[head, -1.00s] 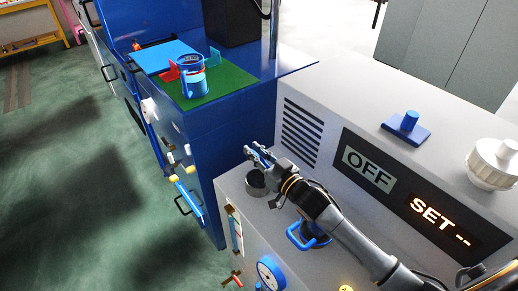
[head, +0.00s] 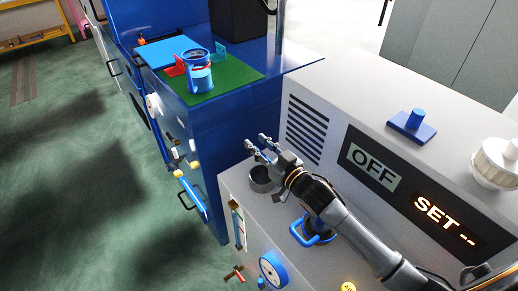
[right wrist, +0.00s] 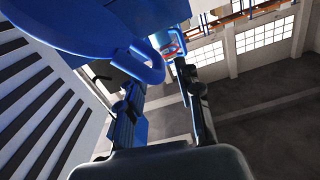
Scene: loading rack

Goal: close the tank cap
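The tank opening (head: 262,178) is a short grey cylinder with a dark top, on the front ledge of the grey machine. A blue part with a loop handle (head: 303,234), which looks like the tank cap, shows under my right arm, apart from the opening; the arm hides much of it. In the right wrist view a large blue disc with a loop (right wrist: 150,66) lies close at upper left, beside a finger. My right gripper (head: 258,145) is open and empty, above and just behind the opening. My left gripper is not in view.
The grey machine (head: 345,95) rises right of my right gripper, with vents, a display reading OFF and SET --, a blue knob piece (head: 409,124) and a white knob (head: 495,163). A blue cabinet (head: 205,135) stands behind, holding a green mat (head: 235,80) and a blue cup-like part (head: 200,80).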

